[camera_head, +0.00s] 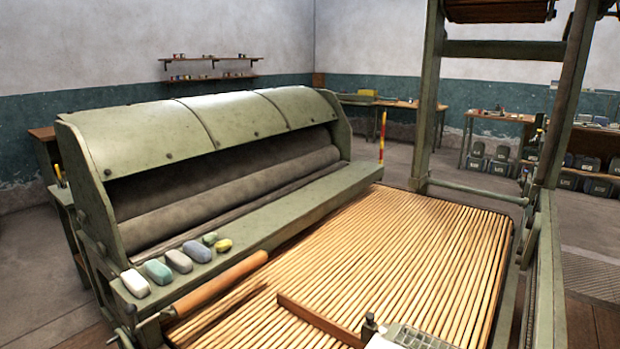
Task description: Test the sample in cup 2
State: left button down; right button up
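I cannot make out cup 2 or any numbered cup in the head view. Small items stand on the back bench (495,117) at the right and on the wall shelves (211,59), too small to tell apart. Neither of my grippers shows in this view.
A large green machine with a hooded roller (230,185) fills the left. Several soap-like blocks (179,261) lie on its ledge. A wooden slatted apron (400,260) stretches in front, with a wooden bar (318,320) across it. A green upright frame (428,100) stands right. Bare floor (465,189) shows behind.

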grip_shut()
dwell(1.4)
